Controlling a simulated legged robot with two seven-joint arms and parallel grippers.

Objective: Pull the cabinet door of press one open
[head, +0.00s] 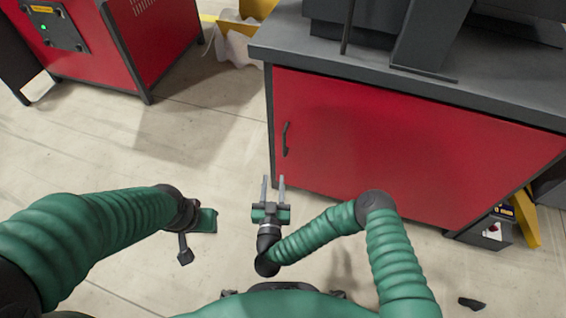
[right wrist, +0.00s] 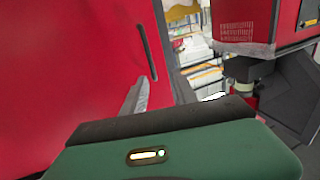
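The red cabinet door (head: 410,150) of the press is at the right in the head view and looks shut. Its dark vertical handle (head: 285,139) is near the door's left edge. My right gripper (head: 273,183) is open and empty, its two grey fingers parallel and apart. It is in front of the door's lower left corner, below the handle in the picture, and not touching it. In the right wrist view, the door (right wrist: 70,60) fills the left, with the handle (right wrist: 147,52) beyond a grey finger. My left gripper (head: 190,236) hangs over open floor, away from the door; its finger gap is unclear.
A grey worktop (head: 450,90) overhangs the door. Another red machine (head: 155,45) stands at the far left. A small grey box with a red button (head: 491,230) is at the cabinet's right corner. Pale floor (head: 215,130) is clear left of the cabinet.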

